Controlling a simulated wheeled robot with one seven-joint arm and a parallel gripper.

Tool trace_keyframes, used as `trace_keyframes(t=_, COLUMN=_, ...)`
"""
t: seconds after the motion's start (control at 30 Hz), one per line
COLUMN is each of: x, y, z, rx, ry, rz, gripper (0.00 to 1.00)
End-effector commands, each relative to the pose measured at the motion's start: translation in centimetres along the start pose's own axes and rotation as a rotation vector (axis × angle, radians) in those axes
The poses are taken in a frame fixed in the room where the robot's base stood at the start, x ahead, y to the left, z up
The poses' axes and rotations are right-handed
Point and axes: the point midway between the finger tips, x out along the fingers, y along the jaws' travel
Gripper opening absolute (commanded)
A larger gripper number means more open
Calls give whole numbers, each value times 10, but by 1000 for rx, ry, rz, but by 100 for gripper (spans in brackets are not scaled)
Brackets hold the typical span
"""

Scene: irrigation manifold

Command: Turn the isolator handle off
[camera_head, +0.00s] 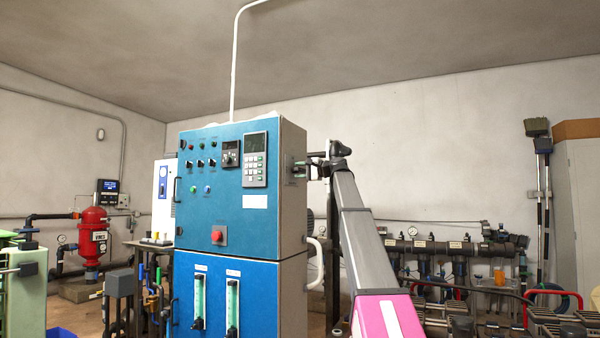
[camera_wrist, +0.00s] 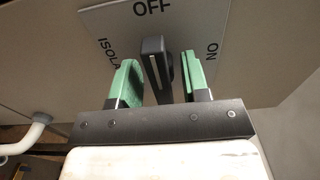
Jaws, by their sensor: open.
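In the wrist view the isolator handle (camera_wrist: 154,62) is a dark lever with a pale line along it. It stands on a grey plate (camera_wrist: 105,22) marked OFF at the top, ON at the right and partly hidden lettering "ISOL" at the left. The handle's upper end lies just under OFF, with a slight tilt. My gripper (camera_wrist: 160,72) is open, one green finger on each side of the handle, with visible gaps. In the head view my gripper (camera_head: 299,168) is at the blue cabinet's grey right side; the handle cannot be made out there.
The blue cabinet (camera_head: 225,215) carries buttons, a keypad and a red stop button (camera_head: 219,236). A white bent pipe (camera_head: 316,262) sticks out of its side below my gripper and also shows in the wrist view (camera_wrist: 28,135). Pipework (camera_head: 440,247) stands along the back wall.

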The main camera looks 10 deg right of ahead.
Motion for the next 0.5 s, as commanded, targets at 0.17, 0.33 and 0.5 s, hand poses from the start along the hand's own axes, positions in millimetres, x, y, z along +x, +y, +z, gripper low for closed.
trace_keyframes(t=0.17, x=-19, y=0, z=0, rx=0, ry=2, rz=-1, gripper=43)
trace_keyframes(t=0.33, x=-52, y=1, z=1, rx=-1, ry=3, rz=0, gripper=43)
trace_keyframes(t=0.5, x=-81, y=1, z=1, rx=-1, ry=2, rz=0, gripper=43)
